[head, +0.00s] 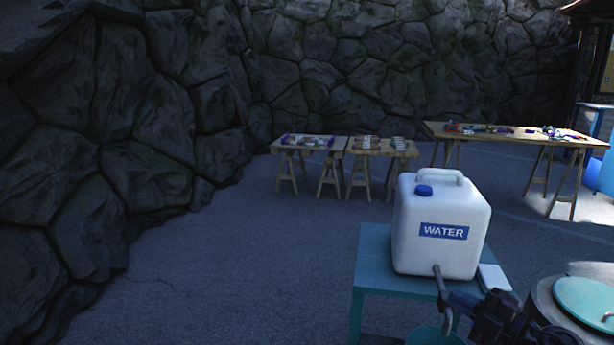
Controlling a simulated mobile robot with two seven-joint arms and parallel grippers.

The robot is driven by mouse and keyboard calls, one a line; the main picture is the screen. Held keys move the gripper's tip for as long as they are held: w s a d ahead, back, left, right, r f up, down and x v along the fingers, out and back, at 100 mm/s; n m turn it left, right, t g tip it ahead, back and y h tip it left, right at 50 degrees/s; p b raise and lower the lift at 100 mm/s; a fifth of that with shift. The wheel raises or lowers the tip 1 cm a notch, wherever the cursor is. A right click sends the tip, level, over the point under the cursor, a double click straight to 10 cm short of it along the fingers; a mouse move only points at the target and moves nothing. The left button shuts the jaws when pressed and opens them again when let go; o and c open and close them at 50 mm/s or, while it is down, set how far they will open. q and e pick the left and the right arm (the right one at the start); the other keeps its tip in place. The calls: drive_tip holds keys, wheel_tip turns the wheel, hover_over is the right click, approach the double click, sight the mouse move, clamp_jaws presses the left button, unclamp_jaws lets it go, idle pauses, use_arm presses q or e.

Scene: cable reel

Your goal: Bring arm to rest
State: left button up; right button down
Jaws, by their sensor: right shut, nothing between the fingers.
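My right arm comes in at the lower right corner. My right gripper (438,272) is shut and empty, with its thin grey fingers pointing up. In the picture its tip overlaps the lower front edge of the white water container (415,240); I cannot tell whether they touch. The container stands upright on a teal table (375,270) and has a blue cap and a blue "WATER" label. My left gripper is not in view.
A teal bucket (425,337) sits low in front of the table. A drum with a green lid (588,300) stands at the right. A small pale item (494,278) lies beside the container. Wooden trestle tables (430,128) stand farther back. Open ground lies left of the teal table, up to a rock wall.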

drive_tip(key=s+d+f+m+t+h, duration=0.2)
drive_tip(key=s+f+m+h, duration=0.4)
drive_tip(key=f+m+h, duration=0.5)
drive_tip(key=s+a+f+m+g, duration=0.2)
drive_tip(key=s+f+m, duration=0.3)
drive_tip(key=s+f, duration=0.3)
drive_tip(key=s+a+f+m+g, duration=0.1)
drive_tip(key=s+f+m+g, duration=0.2)
drive_tip(key=s+f+m, duration=0.2)
drive_tip(key=s+f, duration=0.3)
drive_tip(key=s, duration=0.3)
drive_tip(key=shift+s+a+f+h, duration=0.2)
drive_tip(key=shift+a+f+h, duration=0.05)
drive_tip(key=shift+a+h, duration=0.1)
